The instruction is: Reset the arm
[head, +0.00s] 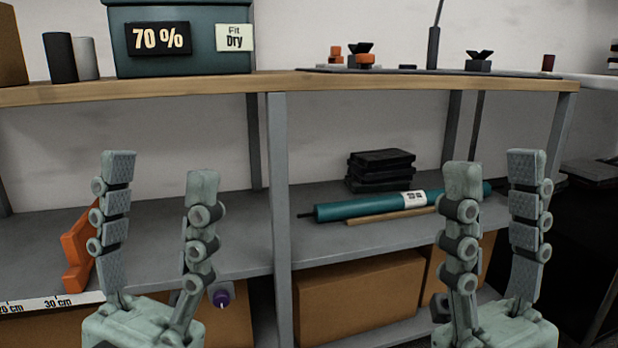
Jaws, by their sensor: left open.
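My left gripper (160,166) stands upright at the lower left of the head view. Its two fingers point up and are well apart, with nothing held between them. My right gripper (494,163) stands upright at the lower right. Its fingers also point up, apart, with nothing held between them. Both grippers show in front of the shelf rack. The arms behind the gripper bases are out of view.
A wooden shelf top (400,82) bears a teal box (190,62) and small parts. On the grey lower shelf (240,235) lie a teal tube (365,209), a black stack (380,169) and an orange piece (76,255). A grey post (278,200) stands between the grippers.

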